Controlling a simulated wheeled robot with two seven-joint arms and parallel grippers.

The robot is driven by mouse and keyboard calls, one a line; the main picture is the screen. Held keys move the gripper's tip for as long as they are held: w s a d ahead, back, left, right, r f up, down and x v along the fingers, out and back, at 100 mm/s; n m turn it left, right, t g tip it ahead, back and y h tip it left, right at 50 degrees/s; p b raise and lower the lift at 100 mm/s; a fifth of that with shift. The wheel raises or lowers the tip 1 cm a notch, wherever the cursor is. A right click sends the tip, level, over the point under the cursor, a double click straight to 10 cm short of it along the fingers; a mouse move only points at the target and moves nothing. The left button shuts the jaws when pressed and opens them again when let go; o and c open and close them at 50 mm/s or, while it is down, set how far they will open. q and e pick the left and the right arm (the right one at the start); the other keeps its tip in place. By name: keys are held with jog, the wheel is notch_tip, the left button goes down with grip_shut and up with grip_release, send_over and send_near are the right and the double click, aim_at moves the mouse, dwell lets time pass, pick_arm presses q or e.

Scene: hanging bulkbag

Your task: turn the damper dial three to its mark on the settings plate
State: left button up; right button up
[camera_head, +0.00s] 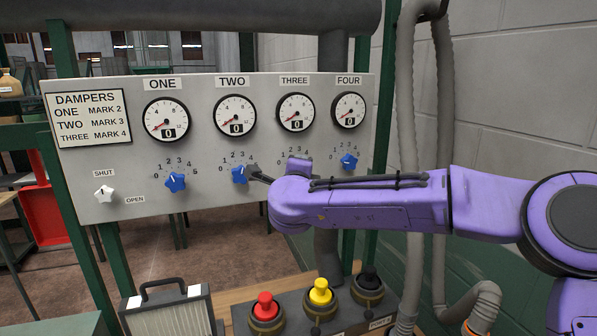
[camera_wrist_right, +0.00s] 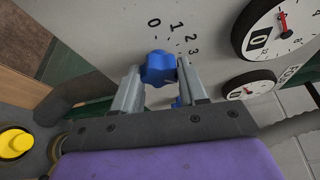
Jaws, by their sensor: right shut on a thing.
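Dial three's blue star-shaped knob (camera_wrist_right: 158,68) sits between the two grey fingers of my right gripper (camera_wrist_right: 157,82), which is shut on it. The marks 0 to 3 show beside it; its pointer cannot be made out. In the head view my purple right wrist hides this knob and most of its scale. The gauge under the label THREE (camera_head: 296,112) reads 0. The settings plate (camera_head: 88,117) at the panel's upper left reads ONE mark 2, TWO mark 3, THREE mark 4. My left gripper is not in view.
Blue knobs of dials one (camera_head: 175,183), two (camera_head: 240,175) and four (camera_head: 349,161) flank the held one. A white shut/open knob (camera_head: 104,194) is lower left. Red (camera_head: 265,308), yellow (camera_head: 320,293) and black (camera_head: 369,279) buttons stand below. Grey hoses (camera_head: 405,130) hang at the right.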

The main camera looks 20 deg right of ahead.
jog(key=o, duration=1.1)
jog(key=shift+c, duration=0.2)
jog(key=b+v, duration=0.4)
jog(key=v, duration=0.6)
jog(key=shift+s, duration=0.2)
jog(key=shift+a+r, duration=0.1)
jog(key=shift+a, duration=0.05)
